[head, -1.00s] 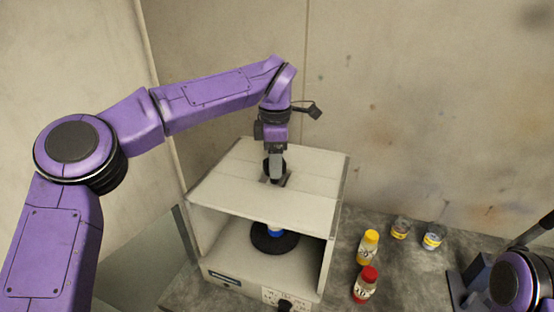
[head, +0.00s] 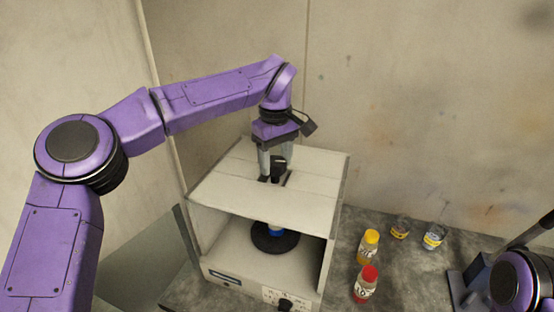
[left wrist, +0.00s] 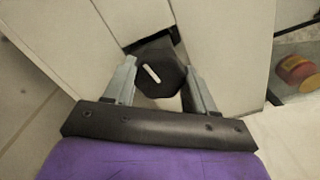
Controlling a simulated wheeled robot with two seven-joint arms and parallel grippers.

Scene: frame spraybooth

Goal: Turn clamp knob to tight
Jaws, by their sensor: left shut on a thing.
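The clamp knob (head: 278,170) is a dark knob on top of the white spray booth (head: 225,190). In the left wrist view the knob (left wrist: 158,78) shows a white line on its dark face, slanting. My left gripper (head: 276,166) points down from above, one finger on each side of the knob, shut on it. In the left wrist view its fingers (left wrist: 160,84) flank the knob. Below, inside the open booth front, a black round base (head: 275,240) with a blue part stands on the booth floor.
Right of the booth, a yellow-capped bottle (head: 368,246) and a red-capped bottle (head: 366,284) stand on the grey worktop (head: 410,275). Two small jars (head: 434,237) are near the wall. A grey fixture (head: 476,278) is at the lower right, beside my right arm.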

